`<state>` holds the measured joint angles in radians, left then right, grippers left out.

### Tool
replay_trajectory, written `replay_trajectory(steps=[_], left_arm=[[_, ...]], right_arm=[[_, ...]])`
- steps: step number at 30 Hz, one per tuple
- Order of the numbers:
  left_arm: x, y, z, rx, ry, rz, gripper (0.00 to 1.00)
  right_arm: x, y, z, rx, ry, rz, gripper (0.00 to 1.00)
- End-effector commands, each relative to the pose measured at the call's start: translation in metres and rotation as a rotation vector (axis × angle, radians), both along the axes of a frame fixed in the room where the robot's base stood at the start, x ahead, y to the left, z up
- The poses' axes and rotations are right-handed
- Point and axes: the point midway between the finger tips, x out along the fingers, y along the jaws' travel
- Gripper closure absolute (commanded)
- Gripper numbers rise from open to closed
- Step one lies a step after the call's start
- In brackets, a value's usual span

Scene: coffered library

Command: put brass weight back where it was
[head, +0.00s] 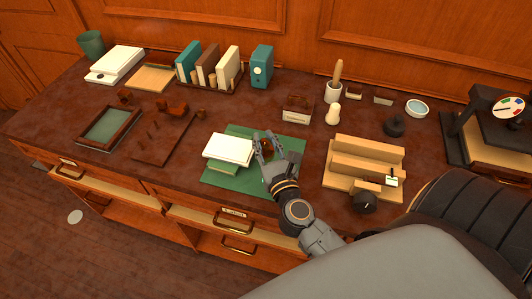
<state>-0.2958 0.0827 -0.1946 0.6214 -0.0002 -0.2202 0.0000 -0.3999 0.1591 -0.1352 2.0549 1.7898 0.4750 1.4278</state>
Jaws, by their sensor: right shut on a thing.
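My right gripper (265,147) reaches in from the lower right over the green mat (283,139). Its fingers are shut on a small brownish, brass-coloured thing, which I take for the brass weight (267,146). The fingers hide part of it. It is just right of a stack of a white book (228,149) on green ones, on the mat. I cannot tell whether the weight touches the mat or is held above it. My left gripper is not in view.
Right of the mat stands a stepped wooden rack (365,160), with a dark knob-like thing (394,125) behind it. Behind the mat is a small brown labelled holder (296,108). A drawer (225,218) below is partly open.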

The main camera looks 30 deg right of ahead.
Motion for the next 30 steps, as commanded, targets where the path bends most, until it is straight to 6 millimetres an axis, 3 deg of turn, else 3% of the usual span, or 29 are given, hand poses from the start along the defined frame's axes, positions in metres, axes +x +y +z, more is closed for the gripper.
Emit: replay_trajectory(steps=[4, 8, 16, 29, 30], left_arm=[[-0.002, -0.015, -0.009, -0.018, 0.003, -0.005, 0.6], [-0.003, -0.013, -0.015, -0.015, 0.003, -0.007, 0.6], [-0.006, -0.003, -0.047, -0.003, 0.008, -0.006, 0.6], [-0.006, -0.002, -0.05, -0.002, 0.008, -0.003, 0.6], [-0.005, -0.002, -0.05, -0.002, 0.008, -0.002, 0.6]], right_arm=[[0.006, -0.005, -0.009, 0.0, -0.003, 0.001, 1.0], [0.011, -0.008, -0.016, -0.001, -0.004, 0.001, 1.0], [0.013, -0.011, -0.048, -0.001, -0.003, 0.001, 1.0], [0.012, -0.01, -0.051, 0.0, -0.003, 0.001, 1.0], [0.012, -0.01, -0.053, 0.001, 0.0, 0.001, 0.73]])
